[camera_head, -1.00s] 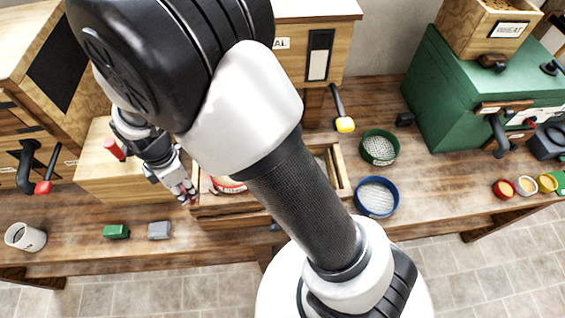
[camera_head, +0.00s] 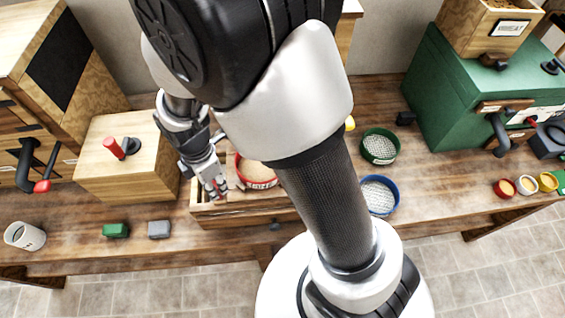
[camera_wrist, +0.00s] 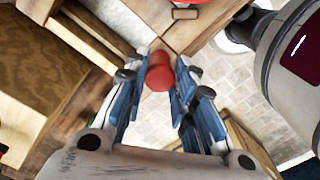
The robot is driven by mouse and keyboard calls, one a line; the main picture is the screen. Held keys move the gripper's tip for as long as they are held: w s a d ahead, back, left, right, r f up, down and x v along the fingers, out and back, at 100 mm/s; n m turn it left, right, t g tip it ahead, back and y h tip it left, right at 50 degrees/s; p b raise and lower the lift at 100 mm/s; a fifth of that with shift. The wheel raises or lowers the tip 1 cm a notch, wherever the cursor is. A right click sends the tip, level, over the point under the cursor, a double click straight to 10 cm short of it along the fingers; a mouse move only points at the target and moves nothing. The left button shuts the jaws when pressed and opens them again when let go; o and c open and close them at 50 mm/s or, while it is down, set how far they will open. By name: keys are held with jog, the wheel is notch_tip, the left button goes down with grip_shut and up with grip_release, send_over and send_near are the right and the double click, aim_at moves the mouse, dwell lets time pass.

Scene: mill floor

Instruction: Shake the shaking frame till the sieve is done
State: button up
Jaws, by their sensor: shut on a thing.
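The shaking frame (camera_head: 262,204) is a wooden tray-like frame on the bench, partly hidden behind my arm. A red-rimmed sieve (camera_head: 241,176) with tan material in it sits in the frame. My gripper (camera_head: 217,190) is at the frame's left end, beside the sieve. In the wrist view, my gripper (camera_wrist: 160,88) is shut on a red knob (camera_wrist: 160,72) between its fingers. The sieve's red edge shows at the top of the wrist view (camera_wrist: 190,1). My arm hides the right end of the frame.
A green-rimmed sieve (camera_head: 380,133) and a blue-rimmed sieve (camera_head: 394,188) lie to the right. A wooden box (camera_head: 125,175) with a red handle stands close on the left. Green (camera_head: 116,230) and grey (camera_head: 159,229) blocks lie at the front left. A green machine (camera_head: 440,100) stands at the back right.

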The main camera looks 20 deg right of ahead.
jog(key=shift+s+d, duration=0.2)
jog(key=shift+d, duration=0.45)
jog(key=w+a, duration=0.3)
jog(key=a, duration=0.6)
jog(key=shift+a+p, duration=0.15)
jog(key=shift+p, duration=0.3)
jog(key=shift+w+a, duration=0.3)
jog(key=shift+a, duration=0.5)
jog(key=o, duration=0.8)
jog(key=shift+a, duration=0.15)
jog(key=shift+o, duration=1.2)
